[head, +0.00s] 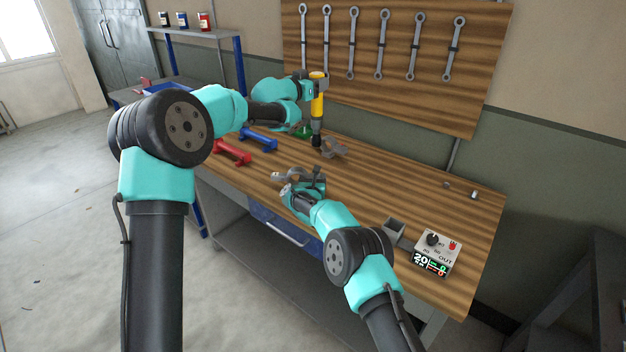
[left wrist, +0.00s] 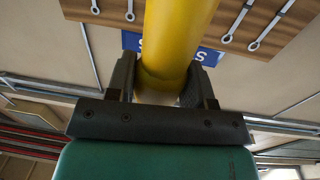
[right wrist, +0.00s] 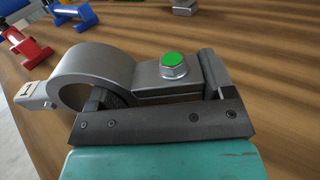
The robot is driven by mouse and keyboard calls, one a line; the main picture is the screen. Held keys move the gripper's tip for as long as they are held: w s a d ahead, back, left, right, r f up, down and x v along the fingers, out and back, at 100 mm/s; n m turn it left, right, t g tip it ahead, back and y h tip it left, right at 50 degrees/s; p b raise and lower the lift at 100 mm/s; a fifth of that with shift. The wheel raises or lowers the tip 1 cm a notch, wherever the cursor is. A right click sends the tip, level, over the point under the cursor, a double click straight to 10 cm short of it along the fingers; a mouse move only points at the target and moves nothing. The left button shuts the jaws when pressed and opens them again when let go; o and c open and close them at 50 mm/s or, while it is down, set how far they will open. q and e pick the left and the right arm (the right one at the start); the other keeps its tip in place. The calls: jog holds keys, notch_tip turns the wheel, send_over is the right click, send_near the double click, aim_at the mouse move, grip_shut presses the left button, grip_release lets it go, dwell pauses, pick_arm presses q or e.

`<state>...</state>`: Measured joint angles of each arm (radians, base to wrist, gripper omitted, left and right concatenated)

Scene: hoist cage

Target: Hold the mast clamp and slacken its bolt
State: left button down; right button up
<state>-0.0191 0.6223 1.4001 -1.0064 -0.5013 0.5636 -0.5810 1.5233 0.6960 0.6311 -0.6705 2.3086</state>
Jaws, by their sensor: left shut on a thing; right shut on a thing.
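The grey mast clamp (right wrist: 90,70) is a ring with a lug, and its bolt (right wrist: 173,66) has a green top. My right gripper (right wrist: 160,85) is shut on the lug, with one finger inside the ring and one at the lug's outer end. In the head view the clamp (head: 291,175) is small beside my right gripper (head: 305,190), low over the bench. My left gripper (head: 312,88) is shut on a yellow power tool (head: 318,103) with a dark nose pointing down. The left wrist view shows its yellow body (left wrist: 180,30) between the fingers. The tool is apart from the bolt.
A second grey part (head: 334,150) lies on the bench near the tool's nose. Red (head: 232,152) and blue (head: 258,139) stands are to the left. A control box (head: 438,256) showing 20 stands at right. Wrenches (head: 380,45) hang on the backboard. The bench's right middle is clear.

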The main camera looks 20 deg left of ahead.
aim_at(313, 106)
pick_arm(q)
jog(key=shift+f, duration=2.4)
jog(key=shift+f, duration=0.15)
jog(key=shift+f, duration=3.05)
jog(key=shift+f, duration=0.95)
jog(key=shift+r, duration=0.25)
jog(key=shift+r, duration=2.8)
